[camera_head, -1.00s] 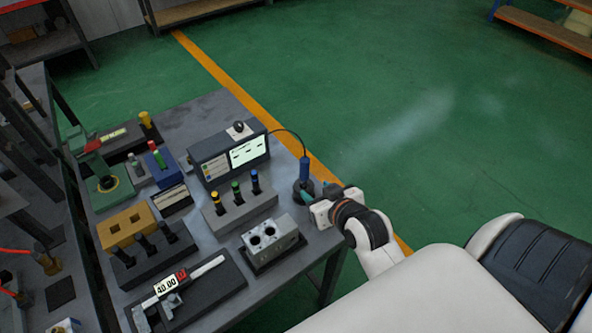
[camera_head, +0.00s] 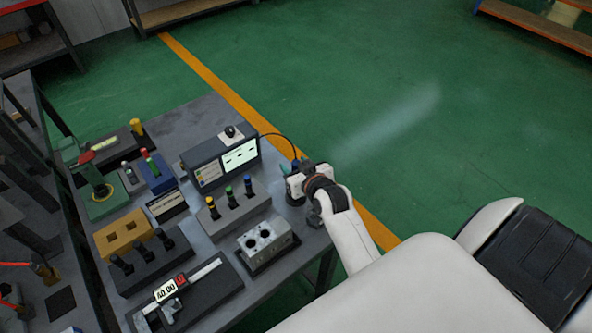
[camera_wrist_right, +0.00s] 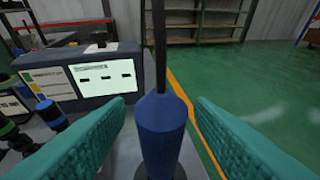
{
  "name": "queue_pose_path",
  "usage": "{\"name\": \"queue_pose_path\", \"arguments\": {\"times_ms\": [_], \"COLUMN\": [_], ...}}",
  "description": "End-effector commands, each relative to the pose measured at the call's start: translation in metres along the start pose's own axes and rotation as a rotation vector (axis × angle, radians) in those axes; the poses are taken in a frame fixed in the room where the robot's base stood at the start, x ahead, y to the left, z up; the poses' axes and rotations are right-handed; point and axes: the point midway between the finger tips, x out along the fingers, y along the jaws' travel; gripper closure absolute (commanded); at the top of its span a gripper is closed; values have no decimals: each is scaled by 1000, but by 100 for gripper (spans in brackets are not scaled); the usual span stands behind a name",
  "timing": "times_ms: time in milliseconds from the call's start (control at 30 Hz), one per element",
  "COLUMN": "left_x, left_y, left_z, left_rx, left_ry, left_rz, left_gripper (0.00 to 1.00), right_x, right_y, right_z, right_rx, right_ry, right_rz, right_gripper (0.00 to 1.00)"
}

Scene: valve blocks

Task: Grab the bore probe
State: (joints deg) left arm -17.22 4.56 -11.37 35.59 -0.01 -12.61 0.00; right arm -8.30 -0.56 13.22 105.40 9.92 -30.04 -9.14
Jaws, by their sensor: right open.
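The bore probe (camera_wrist_right: 161,132) is a blue upright handle with a dark cable rising from its tapered top. In the right wrist view it stands in the middle, between the two teal fingers of my right gripper (camera_wrist_right: 160,135). The fingers are open, with a gap showing on each side of the probe. In the head view my right gripper (camera_head: 290,168) is at the table's right edge and hides most of the probe. The probe's lower end and base are largely hidden. My left gripper is not in view.
A grey readout box (camera_head: 222,164) with a lit screen stands left of the probe. A rack of coloured-top plugs (camera_head: 236,213), a metal valve block (camera_head: 267,240) and a digital caliper (camera_head: 190,283) share the table. Green floor lies open to the right.

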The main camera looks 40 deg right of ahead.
Motion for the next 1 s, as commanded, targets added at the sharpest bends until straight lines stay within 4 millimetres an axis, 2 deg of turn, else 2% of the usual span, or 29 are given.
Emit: {"name": "queue_pose_path", "arguments": {"times_ms": [133,400,433,700,733,1000], "left_x": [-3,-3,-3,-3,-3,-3], "left_y": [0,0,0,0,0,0], "left_z": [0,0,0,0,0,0], "left_rx": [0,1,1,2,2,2], "left_ry": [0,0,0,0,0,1], "left_rz": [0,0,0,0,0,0], "left_gripper": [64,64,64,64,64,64], "right_x": [16,19,19,19,19,18], "right_y": [0,0,0,0,0,0], "right_z": [1,0,0,0,0,2], "right_rx": [-2,-2,-2,-2,-2,-1], "right_ry": [0,-1,-1,0,0,-2], "right_rz": [1,0,0,0,0,0], "right_gripper": [51,51,53,97,100,100]}}
